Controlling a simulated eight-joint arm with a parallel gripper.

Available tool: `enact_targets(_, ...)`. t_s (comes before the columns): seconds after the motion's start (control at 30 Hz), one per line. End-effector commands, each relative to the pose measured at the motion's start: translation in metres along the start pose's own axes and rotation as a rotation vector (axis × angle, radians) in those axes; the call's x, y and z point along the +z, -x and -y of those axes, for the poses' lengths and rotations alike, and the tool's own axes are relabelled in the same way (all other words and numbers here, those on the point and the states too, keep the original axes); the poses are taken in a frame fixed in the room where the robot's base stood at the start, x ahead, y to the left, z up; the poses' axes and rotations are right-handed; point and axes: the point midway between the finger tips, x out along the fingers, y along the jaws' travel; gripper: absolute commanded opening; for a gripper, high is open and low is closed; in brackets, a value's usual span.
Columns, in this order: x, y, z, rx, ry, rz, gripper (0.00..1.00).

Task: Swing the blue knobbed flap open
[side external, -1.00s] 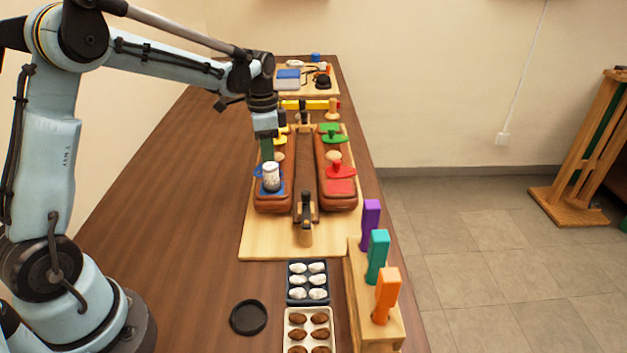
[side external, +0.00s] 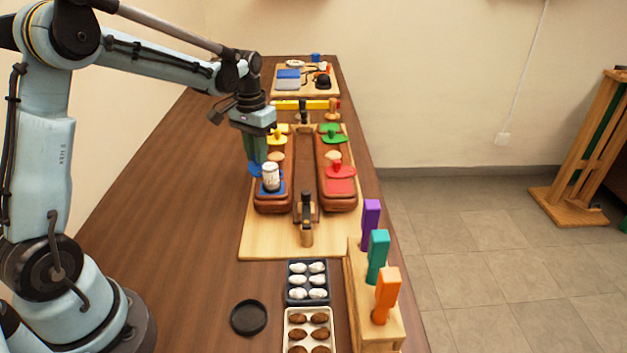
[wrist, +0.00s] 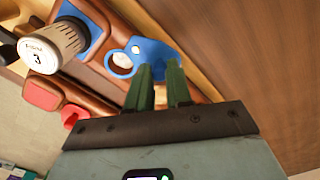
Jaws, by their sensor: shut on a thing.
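The blue flap (side external: 254,169) is at the left edge of the left brown saddle pad, turned outward over the side. In the wrist view the blue flap (wrist: 152,55) shows a rounded end with a hole, beside my green fingers. My gripper (wrist: 163,75) is shut on the flap's knob, which the fingers hide. From the side, my gripper (side external: 258,158) is tilted above the flap. A white jar (side external: 270,177) marked 3 stands upright on the blue patch next to it; the jar (wrist: 50,47) and blue patch (wrist: 82,20) also show in the wrist view.
A red flap (side external: 340,171) and a green flap (side external: 332,136) lie on the right pad; a yellow flap (side external: 278,136) is farther back. Trays (side external: 309,282), colored handles (side external: 377,255) and a black disc (side external: 249,318) stand in front. The table left of the pads is clear.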

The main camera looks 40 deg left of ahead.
Motion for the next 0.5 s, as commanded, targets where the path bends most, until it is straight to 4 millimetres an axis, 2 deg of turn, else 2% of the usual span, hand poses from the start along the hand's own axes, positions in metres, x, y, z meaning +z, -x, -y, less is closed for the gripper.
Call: enact_targets(0.5, 0.0026, -0.0002, 0.0020, 0.000, 0.074, 0.002, 0.00)
